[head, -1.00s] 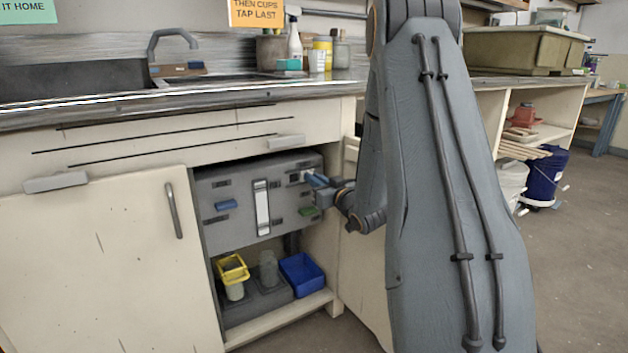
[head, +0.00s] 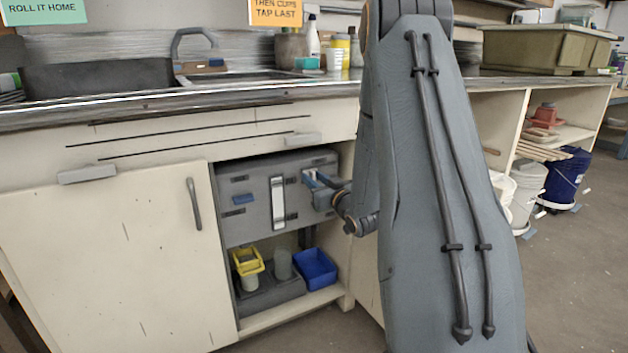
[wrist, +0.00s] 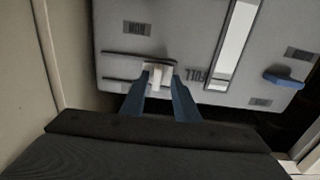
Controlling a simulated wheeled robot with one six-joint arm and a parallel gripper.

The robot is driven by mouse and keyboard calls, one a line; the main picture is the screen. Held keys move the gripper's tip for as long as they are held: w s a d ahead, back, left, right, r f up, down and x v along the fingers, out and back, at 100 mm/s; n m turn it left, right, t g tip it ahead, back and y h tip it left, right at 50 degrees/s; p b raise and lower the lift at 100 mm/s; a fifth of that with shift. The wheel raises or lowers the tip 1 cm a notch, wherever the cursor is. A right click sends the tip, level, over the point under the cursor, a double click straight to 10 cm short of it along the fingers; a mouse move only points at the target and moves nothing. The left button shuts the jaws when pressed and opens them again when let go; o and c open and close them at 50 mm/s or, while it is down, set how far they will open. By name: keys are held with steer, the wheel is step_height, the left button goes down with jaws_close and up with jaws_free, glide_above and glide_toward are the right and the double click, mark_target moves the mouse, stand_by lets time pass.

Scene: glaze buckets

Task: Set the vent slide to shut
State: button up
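The grey panel (head: 250,222) sits in the open cabinet bay under the counter. It carries a blue slide knob (head: 241,199), also in the wrist view (wrist: 284,79), and a pale vertical strip (head: 277,203). My gripper (head: 309,179) is at the panel's upper right. In the wrist view my gripper (wrist: 160,78) has its two blue fingers on either side of a small whitish knob (wrist: 157,75); a gap shows, so it looks open. Panel lettering there is upside down; one label (wrist: 196,75) seems to read FULL. I cannot read which slide is the vent.
A closed cream door (head: 130,260) is left of the bay. Below the panel stand a yellow-rimmed container (head: 248,262), a grey cup (head: 282,264) and a blue bin (head: 316,268). Buckets (head: 558,180) stand at the right. The counter edge (head: 180,103) runs above.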

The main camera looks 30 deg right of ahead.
steer(key=shift+s, duration=0.1)
steer(key=s+p, duration=0.2)
steer(key=s, duration=0.5)
steer(key=shift+s+a, duration=0.15)
steer(key=shift+s, duration=0.2)
